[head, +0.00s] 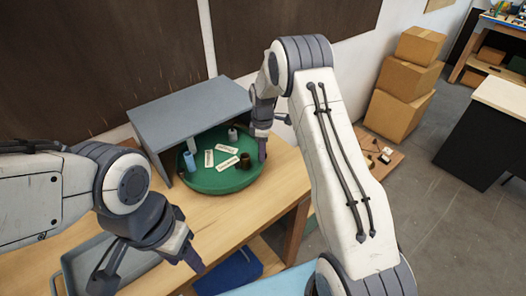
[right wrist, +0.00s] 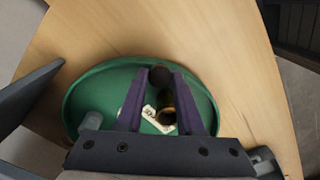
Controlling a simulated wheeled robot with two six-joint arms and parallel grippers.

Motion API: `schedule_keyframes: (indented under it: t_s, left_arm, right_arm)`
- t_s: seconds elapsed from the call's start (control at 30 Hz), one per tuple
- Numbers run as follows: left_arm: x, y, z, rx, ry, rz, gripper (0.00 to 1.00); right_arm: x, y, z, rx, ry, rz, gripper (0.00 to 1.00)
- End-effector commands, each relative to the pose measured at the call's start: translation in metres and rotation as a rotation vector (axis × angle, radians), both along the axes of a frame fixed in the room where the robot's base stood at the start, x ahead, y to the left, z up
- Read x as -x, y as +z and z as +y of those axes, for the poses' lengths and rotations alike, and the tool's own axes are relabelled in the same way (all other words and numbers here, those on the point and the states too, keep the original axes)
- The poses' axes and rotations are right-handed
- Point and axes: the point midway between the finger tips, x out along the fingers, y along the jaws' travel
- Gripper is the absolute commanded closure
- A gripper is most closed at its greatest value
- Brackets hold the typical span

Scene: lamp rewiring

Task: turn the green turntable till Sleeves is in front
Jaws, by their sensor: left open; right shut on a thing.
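The green turntable (head: 222,185) sits on the wooden table, partly under a grey shelf. It bears a blue cylinder (head: 190,161), a small grey cylinder (head: 232,135), a brown cylinder (head: 245,161) and three white labels (head: 227,149) around its middle. The lettering is too small to read, so I cannot tell which label is Sleeves. My right gripper (right wrist: 160,78) is at the turntable's right rim in the head view, shut on a dark round knob (right wrist: 159,75) at the rim. My left gripper (head: 150,270) is open and empty, in front of the turntable.
The grey shelf (head: 190,104) overhangs the turntable's back and left. A grey tray (head: 75,262) lies at the front left, partly behind my left arm. The wooden table (head: 285,190) is bare to the right of the turntable. Cardboard boxes (head: 405,85) stand on the right.

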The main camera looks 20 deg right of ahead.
Motion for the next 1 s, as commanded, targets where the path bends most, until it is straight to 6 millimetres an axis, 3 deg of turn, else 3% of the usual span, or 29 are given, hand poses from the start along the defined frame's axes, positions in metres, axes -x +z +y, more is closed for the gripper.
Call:
schedule_keyframes:
  t_s: [0.47, 1.0]
  left_arm:
    - [0.0, -0.002, 0.0, 0.0, 0.0, 0.0, 0.5]
    - [0.0, -0.011, 0.0, 0.0, -0.001, 0.0, 0.5]
  right_arm:
    - [-0.009, 0.001, -0.005, 0.0, 0.052, -0.005, 1.0]
    - [-0.046, 0.001, -0.024, 0.002, 0.297, -0.007, 1.0]
